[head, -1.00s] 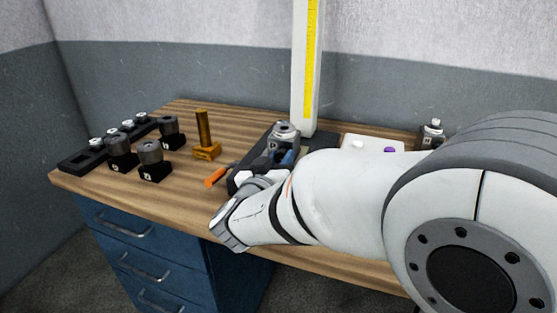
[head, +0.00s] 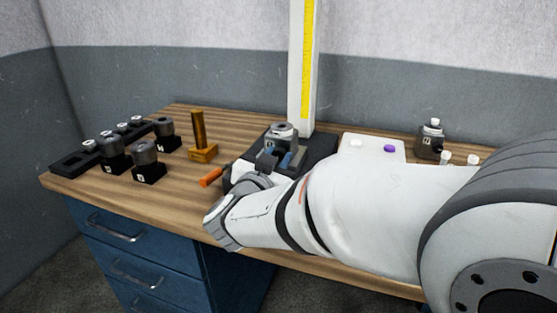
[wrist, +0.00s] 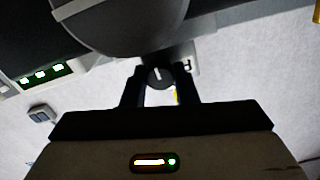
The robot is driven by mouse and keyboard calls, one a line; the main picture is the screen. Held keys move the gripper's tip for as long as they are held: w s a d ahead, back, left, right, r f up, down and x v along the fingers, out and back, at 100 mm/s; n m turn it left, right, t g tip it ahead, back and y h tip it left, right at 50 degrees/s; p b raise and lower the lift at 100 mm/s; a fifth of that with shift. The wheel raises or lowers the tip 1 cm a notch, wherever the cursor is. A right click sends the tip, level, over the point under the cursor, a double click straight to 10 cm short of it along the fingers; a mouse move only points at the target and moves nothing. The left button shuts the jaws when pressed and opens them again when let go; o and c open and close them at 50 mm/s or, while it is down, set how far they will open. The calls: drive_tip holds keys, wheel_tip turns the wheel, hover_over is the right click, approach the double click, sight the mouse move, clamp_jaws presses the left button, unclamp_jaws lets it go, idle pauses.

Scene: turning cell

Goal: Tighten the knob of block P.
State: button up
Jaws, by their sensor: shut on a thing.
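In the wrist view, my gripper (wrist: 160,80) has its two dark fingers on either side of a round dark knob (wrist: 158,76) with a pale mark on it. The fingers are shut on this knob. In the head view, a dark block with a grey round top (head: 281,131) stands on the workbench, and my gripper is low at its near side, partly hidden by my arm. A white marking shows beside the knob in the wrist view, but I cannot read it as P for sure. The knob is not clearly visible in the head view.
A white column with a yellow scale (head: 305,70) stands behind the block. An orange handle (head: 211,177) and a brass stand (head: 203,150) are to the left. Several dark blocks (head: 148,172) stand farther left. A white tray (head: 352,152) and another block (head: 430,142) are right.

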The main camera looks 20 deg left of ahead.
idle(0.4)
drive_tip(key=o, duration=1)
drive_tip(key=s, duration=0.7)
drive_tip(key=shift+s+a+p, duration=0.3)
drive_tip(key=shift+s+p, duration=0.1)
drive_tip(key=w+d+r+y+p, duration=0.1)
drive_tip(key=w, duration=0.1)
drive_tip(key=w+d+r+n+g+y+p, duration=0.1)
drive_tip(key=y+p, duration=0.1)
drive_tip(key=w+d+r+n+g+y+p, duration=0.1)
drive_tip(key=w+r, duration=0.1)
drive_tip(key=shift+w+r+y, duration=0.1)
drive_tip(key=shift+w+y, duration=0.2)
drive_tip(key=s+d+f+g+h+p, duration=0.1)
drive_tip(key=s+d+g+p, duration=0.2)
drive_tip(key=d, duration=0.6)
drive_tip(key=s+d+f+n+g+h+p, duration=0.1)
drive_tip(key=s+d+g+p, duration=0.3)
drive_tip(key=s+d+g, duration=0.2)
drive_tip(key=s+d+f+g+h+p, duration=0.1)
drive_tip(key=s+d+g+p, duration=0.2)
drive_tip(key=s+d, duration=0.5)
drive_tip(key=shift+d+g+p, duration=0.3)
drive_tip(key=shift+d+g, duration=0.4)
drive_tip(key=shift+d, duration=1.9)
